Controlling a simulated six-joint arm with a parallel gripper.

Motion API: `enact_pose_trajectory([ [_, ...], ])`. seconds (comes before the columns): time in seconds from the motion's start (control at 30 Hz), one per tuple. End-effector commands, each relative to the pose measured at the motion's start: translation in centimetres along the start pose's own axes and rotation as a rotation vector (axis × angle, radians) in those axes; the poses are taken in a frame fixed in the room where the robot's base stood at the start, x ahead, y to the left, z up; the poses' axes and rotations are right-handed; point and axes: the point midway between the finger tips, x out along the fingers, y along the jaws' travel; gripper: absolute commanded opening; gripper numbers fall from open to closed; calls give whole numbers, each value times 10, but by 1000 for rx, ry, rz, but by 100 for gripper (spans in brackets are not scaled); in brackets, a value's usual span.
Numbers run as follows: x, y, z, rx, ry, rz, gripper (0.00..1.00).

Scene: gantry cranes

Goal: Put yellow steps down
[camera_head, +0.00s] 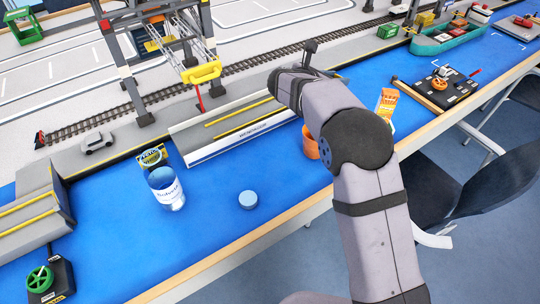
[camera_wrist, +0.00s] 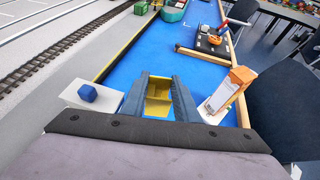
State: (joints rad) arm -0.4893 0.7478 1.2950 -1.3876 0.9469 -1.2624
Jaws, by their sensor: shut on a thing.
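The yellow steps (camera_wrist: 158,96) show between my two blue-grey fingers in the wrist view. My gripper (camera_wrist: 158,88) is shut on them, above the blue surface (camera_wrist: 130,52). The fingers cover the sides of the steps, and I cannot tell whether they touch the surface below. In the camera_head view my arm hides the gripper's fingertips and the steps.
An orange and white stand (camera_wrist: 232,86) is close right of my gripper. Rails run behind.

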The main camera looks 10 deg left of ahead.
Motion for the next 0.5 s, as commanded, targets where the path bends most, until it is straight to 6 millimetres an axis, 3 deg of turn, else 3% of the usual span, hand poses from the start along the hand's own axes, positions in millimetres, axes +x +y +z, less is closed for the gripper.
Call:
enact_pose_trajectory([
  [0.23, -102, 28, -44, -25, 14, 62, 6],
  [0.5, -203, 25, -86, -54, 5, 122, 6],
])
